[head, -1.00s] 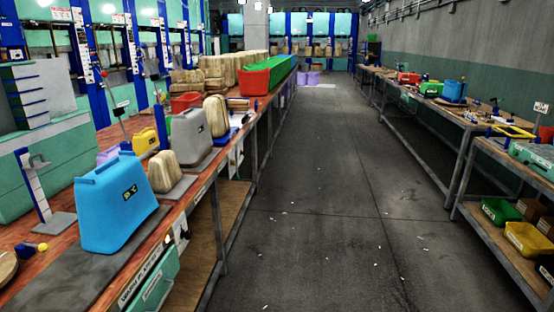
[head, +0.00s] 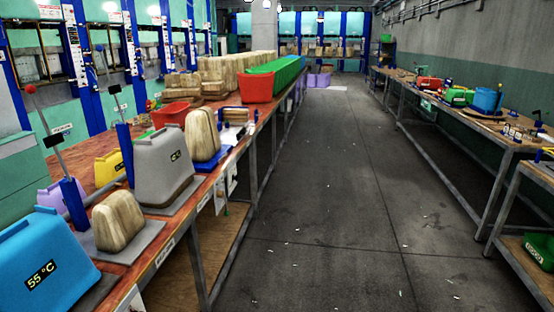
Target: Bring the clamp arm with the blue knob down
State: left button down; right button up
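No clamp arm with a blue knob can be made out for certain. Upright blue posts with thin rods stand along the left bench: one (head: 75,203) beside the blue housing and one (head: 125,152) beside the grey housing. The near rod ends in a red ball (head: 30,89). The blue housing (head: 42,265) is marked 55 °C and is cut by the left edge. The grey housing (head: 165,165) stands behind it on a grey plate. Neither of my grippers is in view.
The left bench (head: 140,265) also holds wooden blocks (head: 118,221), a yellow container (head: 108,168), and a red bin (head: 257,86). A wide, clear aisle (head: 335,190) runs ahead. The right workbench (head: 460,132) carries tools and bins.

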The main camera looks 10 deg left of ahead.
aim_at(113, 89)
jog(key=i+l+u, duration=0.2)
jog(key=i, duration=1.2)
jog(key=i+u, duration=0.4)
jog(key=i+l+u, duration=0.15)
jog(key=i+u, duration=0.25)
jog(key=i, duration=0.1)
